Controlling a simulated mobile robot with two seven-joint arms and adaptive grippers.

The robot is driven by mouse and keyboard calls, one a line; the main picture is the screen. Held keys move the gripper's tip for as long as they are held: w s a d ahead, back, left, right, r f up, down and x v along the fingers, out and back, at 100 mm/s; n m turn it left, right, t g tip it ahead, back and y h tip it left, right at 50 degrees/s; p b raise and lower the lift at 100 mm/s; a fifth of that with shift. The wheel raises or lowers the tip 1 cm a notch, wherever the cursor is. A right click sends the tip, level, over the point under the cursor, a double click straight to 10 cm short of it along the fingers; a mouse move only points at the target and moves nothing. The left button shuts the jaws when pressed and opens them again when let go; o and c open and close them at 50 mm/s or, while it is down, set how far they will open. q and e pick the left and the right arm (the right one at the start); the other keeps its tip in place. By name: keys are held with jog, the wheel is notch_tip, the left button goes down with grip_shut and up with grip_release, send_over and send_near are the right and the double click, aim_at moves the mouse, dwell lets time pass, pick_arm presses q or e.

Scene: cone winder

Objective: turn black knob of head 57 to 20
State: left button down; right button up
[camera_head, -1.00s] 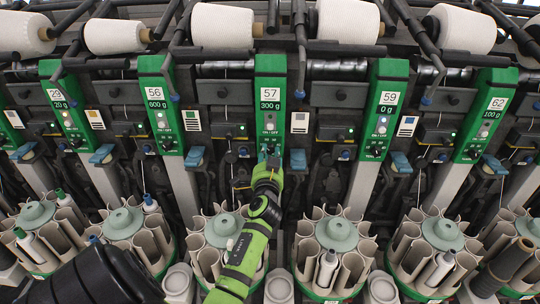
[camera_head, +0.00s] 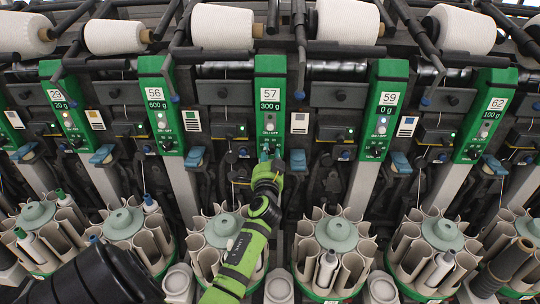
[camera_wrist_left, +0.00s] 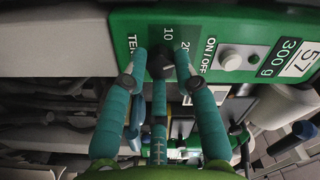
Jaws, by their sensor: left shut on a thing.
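The green panel of head 57 (camera_head: 270,85) stands at the middle of the head view, with a 300 g display. In the left wrist view its black knob (camera_wrist_left: 160,65) sits on the green face, with the printed marks 10 and 20 beside it. My left gripper (camera_head: 269,163) is at the lower end of the panel and hides the knob in the head view. In the left wrist view its teal fingers (camera_wrist_left: 160,58) are closed around the knob, touching it. The knob's pointer cannot be made out. My right gripper is not in view.
A white round button (camera_wrist_left: 230,60) sits beside the knob on the same panel. Blue levers (camera_head: 298,160) stand close beside the gripper. Round tube magazines (camera_head: 336,236) line the front below.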

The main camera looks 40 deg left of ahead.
pick_arm(q)
jog(key=c, duration=1)
grip_release()
jog(key=shift+s+a+f, duration=0.1)
jog(key=shift+s+f, duration=0.05)
jog(key=shift+f, duration=0.2)
jog(key=shift+c, duration=0.2)
jog(key=shift+o, duration=0.3)
jog(key=shift+r, duration=0.15)
jog(key=shift+r, duration=0.1)
jog(key=v, duration=1.2)
